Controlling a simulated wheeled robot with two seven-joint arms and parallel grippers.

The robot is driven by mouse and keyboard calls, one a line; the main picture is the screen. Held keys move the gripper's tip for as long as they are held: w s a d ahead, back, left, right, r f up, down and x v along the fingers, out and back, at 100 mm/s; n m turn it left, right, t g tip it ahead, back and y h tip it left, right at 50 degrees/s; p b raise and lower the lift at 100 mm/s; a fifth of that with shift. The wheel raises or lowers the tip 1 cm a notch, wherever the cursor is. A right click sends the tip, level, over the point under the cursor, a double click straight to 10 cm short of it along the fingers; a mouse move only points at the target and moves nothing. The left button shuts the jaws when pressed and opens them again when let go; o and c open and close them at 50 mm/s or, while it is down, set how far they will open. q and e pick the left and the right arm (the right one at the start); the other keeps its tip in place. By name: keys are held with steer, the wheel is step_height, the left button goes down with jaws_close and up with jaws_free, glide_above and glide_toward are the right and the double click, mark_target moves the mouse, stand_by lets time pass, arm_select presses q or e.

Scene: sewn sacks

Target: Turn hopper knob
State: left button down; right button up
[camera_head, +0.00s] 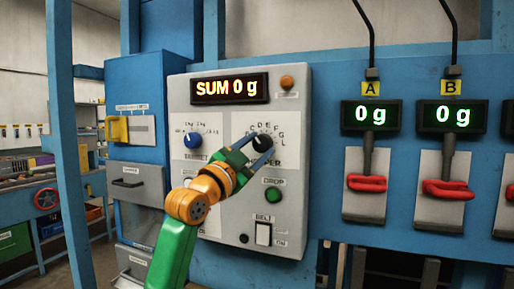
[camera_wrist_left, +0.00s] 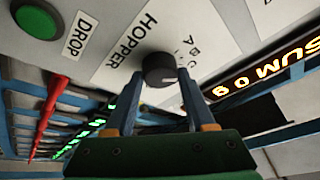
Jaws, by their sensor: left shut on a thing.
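The hopper knob (camera_head: 265,140) is a black round knob on the grey control panel (camera_head: 215,225), with a ring of letters around it. In the left wrist view the knob (camera_wrist_left: 159,69) sits between my finger ends, beside the printed word HOPPER, and a pale mark shows on its face. My left gripper (camera_head: 259,146) is shut on the knob, one finger on each side. The arm reaches up from below and hides part of the panel and lettering. Which letter the knob points at cannot be read. My right gripper is not in view.
A blue knob (camera_head: 193,140) is left of the hopper knob. The green DROP button (camera_head: 273,195) and BELT switch (camera_head: 263,234) are below. The display (camera_head: 230,88) reads SUM 0 g. Red clamps (camera_head: 367,183) under scales A and B stand to the right.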

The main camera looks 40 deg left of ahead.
arm_select(q)
steer(key=shift+c, duration=1.2)
jaws_free()
steer(key=b+v, duration=0.4)
steer(key=v, duration=0.3)
